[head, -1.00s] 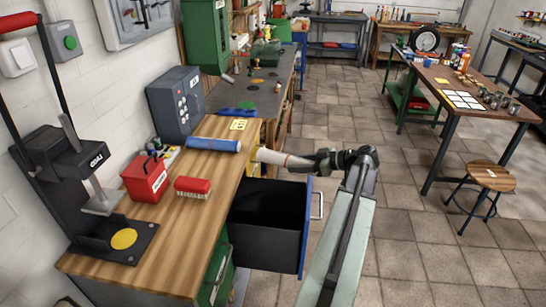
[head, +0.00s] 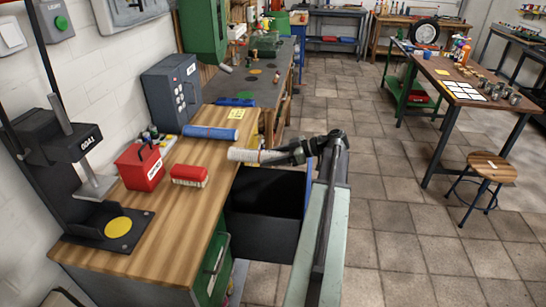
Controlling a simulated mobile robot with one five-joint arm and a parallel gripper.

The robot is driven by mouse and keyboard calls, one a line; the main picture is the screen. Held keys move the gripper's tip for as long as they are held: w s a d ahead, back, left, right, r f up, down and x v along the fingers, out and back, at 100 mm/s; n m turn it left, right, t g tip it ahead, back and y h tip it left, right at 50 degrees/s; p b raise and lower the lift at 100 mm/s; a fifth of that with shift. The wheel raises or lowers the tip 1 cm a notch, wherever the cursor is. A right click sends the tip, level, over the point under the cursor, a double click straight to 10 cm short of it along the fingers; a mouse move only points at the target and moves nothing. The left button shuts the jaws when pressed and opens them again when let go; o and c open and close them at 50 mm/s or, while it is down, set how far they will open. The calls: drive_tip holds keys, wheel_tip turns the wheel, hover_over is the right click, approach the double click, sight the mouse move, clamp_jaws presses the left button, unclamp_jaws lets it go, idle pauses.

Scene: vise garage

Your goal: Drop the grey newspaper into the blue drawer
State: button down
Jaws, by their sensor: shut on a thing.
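The rolled grey newspaper (head: 243,155) is held in my gripper (head: 270,156), which is shut on it. The roll lies roughly level, pointing left, above the back part of the open drawer, near the bench's right edge. The blue drawer (head: 258,233) is pulled out from the bench. Its inside is dark and looks empty where it shows. My arm hides most of the drawer's front panel and handle. How high the newspaper is above the drawer is hard to tell.
The wooden bench (head: 165,235) carries a blue roll (head: 210,132), a red brush (head: 189,175), a red box (head: 140,168) and a black press (head: 85,175). A stool (head: 488,168) and a table (head: 470,90) stand right. The floor between is clear.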

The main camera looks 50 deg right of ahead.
drive_tip(key=shift+f, duration=0.5)
drive_tip(key=shift+r, duration=0.15)
drive_tip(key=c, duration=0.5)
unclamp_jaws()
drive_tip(key=shift+s, duration=0.1)
drive_tip(key=p+v, duration=0.3)
drive_tip(key=v, duration=0.4)
drive_tip(key=shift+r, duration=0.1)
drive_tip(key=shift+s+d, duration=0.2)
